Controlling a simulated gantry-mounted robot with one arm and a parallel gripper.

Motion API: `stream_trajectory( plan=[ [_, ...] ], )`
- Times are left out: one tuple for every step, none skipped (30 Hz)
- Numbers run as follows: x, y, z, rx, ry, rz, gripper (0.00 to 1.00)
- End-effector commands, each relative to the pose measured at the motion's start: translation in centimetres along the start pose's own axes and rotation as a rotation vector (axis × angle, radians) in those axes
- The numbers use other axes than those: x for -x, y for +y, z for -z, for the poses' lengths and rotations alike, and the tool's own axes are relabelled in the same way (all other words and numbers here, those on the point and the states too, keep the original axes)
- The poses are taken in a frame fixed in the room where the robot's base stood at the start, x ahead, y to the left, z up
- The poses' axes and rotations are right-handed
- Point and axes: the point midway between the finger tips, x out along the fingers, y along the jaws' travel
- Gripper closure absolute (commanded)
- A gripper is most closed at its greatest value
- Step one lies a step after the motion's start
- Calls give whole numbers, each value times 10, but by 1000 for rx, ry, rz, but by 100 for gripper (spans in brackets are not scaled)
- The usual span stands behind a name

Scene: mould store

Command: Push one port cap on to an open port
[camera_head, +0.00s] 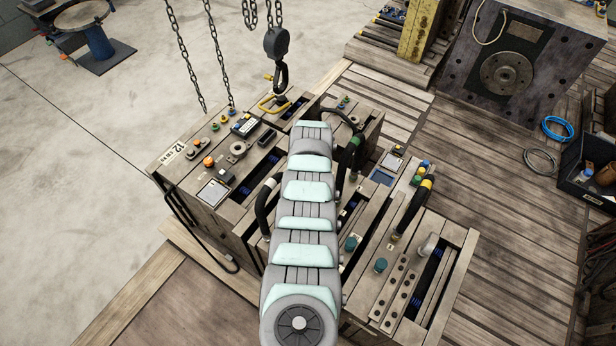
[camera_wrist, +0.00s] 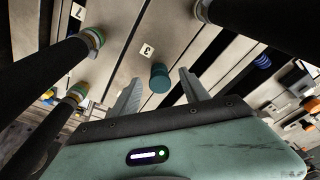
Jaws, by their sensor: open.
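In the wrist view, a teal port cap (camera_wrist: 159,78) stands upright on the mould face beside a label reading 3. My gripper (camera_wrist: 162,73) is open, its two fingers on either side of this cap with gaps to it. Whether the cap sits on a port or in a holder I cannot tell. In the head view my arm covers the middle of the wooden-looking mould block and hides my gripper. Two teal caps (camera_head: 351,243) (camera_head: 380,265) show right of the arm. Orange caps (camera_head: 209,161) show on the left part. No clearly open port can be made out.
Dark hoses with coloured bands cross close to my gripper in the wrist view (camera_wrist: 75,95) and arch over the block (camera_head: 412,208). A chain hook (camera_head: 278,70) hangs at the back of the block. A dark crate (camera_head: 585,180) stands far right.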

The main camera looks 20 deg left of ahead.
Motion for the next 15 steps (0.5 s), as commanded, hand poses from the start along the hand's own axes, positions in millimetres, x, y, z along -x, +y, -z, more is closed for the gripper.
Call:
stream_trajectory(
  plan=[
    [15, 1, 2, -2, 4, -1, 47],
    [17, 1, 2, -1, 3, -1, 47],
    [21, 1, 1, -1, 0, 0, 47],
    [25, 1, 1, -2, 2, 0, 47],
    [28, 1, 1, -2, 3, 0, 47],
    [33, 1, 1, -3, 2, 1, 47],
    [37, 1, 0, -3, 0, 1, 47],
    [39, 1, 1, -2, 1, 0, 47],
    [45, 1, 2, -2, 5, -1, 47],
    [48, 1, 2, -2, 5, -1, 47],
    [51, 1, 1, -2, 3, -1, 47],
    [55, 1, 0, -2, 1, 0, 47],
    [58, 1, 0, -2, 2, 0, 47],
    [61, 0, 0, -2, 3, 0, 47],
    [66, 0, 1, -2, 3, 0, 47]
  ],
)
